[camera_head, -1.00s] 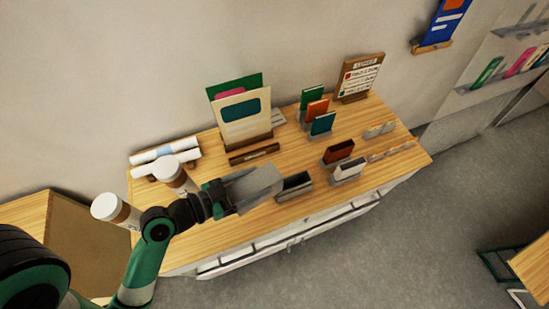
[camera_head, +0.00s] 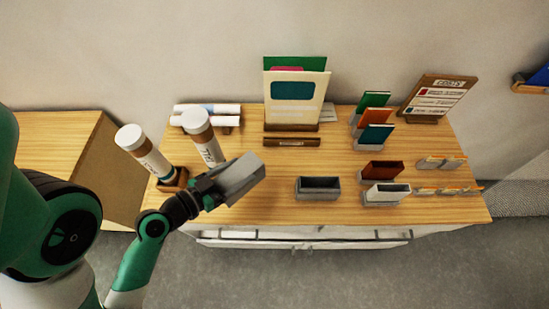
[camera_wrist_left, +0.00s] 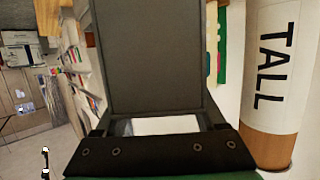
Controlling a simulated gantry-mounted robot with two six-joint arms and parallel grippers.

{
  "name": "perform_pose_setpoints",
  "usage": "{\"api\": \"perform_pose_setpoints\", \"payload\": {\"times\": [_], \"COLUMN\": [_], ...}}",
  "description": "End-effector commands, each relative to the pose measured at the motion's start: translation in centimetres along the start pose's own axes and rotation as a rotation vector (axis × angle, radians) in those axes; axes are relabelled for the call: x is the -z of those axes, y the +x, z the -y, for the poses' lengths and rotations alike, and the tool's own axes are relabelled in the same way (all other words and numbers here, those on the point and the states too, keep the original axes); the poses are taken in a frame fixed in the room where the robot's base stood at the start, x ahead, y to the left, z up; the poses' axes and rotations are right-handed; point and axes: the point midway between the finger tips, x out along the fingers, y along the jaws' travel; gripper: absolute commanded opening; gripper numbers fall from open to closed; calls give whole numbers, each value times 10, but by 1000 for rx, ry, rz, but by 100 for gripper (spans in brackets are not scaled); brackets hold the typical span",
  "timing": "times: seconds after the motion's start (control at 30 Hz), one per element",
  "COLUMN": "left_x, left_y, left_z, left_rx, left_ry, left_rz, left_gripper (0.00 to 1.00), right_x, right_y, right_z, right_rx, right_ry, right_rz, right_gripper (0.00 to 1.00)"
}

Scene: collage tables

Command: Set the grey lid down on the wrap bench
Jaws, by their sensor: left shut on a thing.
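The grey lid (camera_head: 240,178) is a slab held in my left gripper (camera_head: 213,188), above the front left of the wooden bench (camera_head: 265,205). The gripper is shut on its near end, and the lid is tilted. In the left wrist view the lid (camera_wrist_left: 155,60) fills the middle as a dark grey panel between the fingers (camera_wrist_left: 155,115). I cannot tell from a label which bench is the wrap bench. My right gripper is not in view.
White-and-brown tubes, one (camera_head: 203,135) marked TALL, stand close behind and left of the gripper. An open grey box (camera_head: 318,187) lies right of the lid, with a white box (camera_head: 386,194) beyond. A second wooden surface (camera_head: 45,140) is at left. Bare wood shows between lid and grey box.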

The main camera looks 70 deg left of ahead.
Motion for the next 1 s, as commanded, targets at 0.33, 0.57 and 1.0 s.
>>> {"api": "perform_pose_setpoints", "payload": {"times": [0.33, 0.57, 1.0], "left_x": [-21, -45, -81], "left_y": [98, 135, 154], "left_z": [18, 24, 26], "left_rx": [-1, 0, 0], "left_ry": [0, -1, -2], "left_rz": [-8, -8, -7], "left_gripper": [18, 18, 18], "right_x": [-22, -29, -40], "right_y": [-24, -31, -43], "right_z": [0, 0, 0], "right_rx": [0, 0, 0], "right_ry": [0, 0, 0], "right_rz": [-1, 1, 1], "right_gripper": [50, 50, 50]}}
